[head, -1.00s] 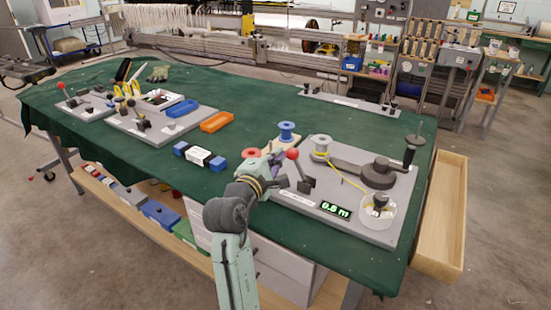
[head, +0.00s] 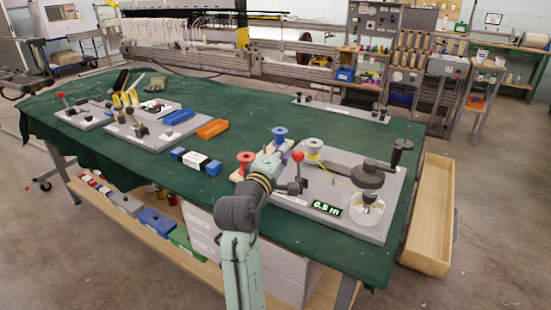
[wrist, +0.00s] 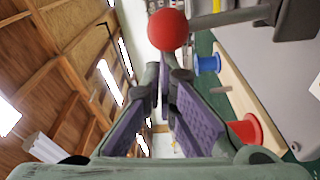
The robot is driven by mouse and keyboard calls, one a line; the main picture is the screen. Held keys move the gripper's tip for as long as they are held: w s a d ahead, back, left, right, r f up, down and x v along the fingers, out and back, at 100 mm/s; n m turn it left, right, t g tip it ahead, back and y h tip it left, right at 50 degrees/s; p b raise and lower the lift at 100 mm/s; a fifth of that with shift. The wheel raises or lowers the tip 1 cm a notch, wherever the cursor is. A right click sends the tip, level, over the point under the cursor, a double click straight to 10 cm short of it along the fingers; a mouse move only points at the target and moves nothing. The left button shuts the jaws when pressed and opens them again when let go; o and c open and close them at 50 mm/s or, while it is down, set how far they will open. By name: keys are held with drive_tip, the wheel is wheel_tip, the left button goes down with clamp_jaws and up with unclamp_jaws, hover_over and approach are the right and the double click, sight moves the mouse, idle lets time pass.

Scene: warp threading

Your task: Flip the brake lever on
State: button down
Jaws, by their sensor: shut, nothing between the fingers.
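The brake lever (head: 298,157) has a red ball knob on a thin rod and a dark base, on the left part of a grey winding board (head: 325,230). Its rod looks nearly upright in the head view. My gripper (head: 278,157) is shut and empty, its tips just left of the knob. In the wrist view, the red knob (wrist: 168,29) lies just beyond the closed fingertips (wrist: 165,72). The rod runs right from it to the dark base. Whether the tips touch the knob cannot be told.
A blue spool (head: 280,133) and a red spool (head: 245,158) stand close beside my gripper. The board also bears a pale spool, a crank (head: 400,150), a clear cup (head: 367,208) and a green-lit display (head: 327,208). Open green cloth lies beyond the board.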

sight(301, 155)
drive_tip(key=d+m, duration=0.1)
drive_tip(key=m, duration=0.1)
drive_tip(key=s+d+m+b, duration=0.1)
drive_tip(key=d+m, duration=0.1)
drive_tip(key=s+d+m+h, duration=0.1)
drive_tip(key=m, duration=0.1)
drive_tip(key=shift+s+d+r+b, duration=0.2)
drive_tip(key=shift+d+r+b, duration=0.1)
drive_tip(key=shift+d+b, duration=0.1)
drive_tip(key=shift+s+d, duration=0.3)
drive_tip(key=shift+d, duration=0.15)
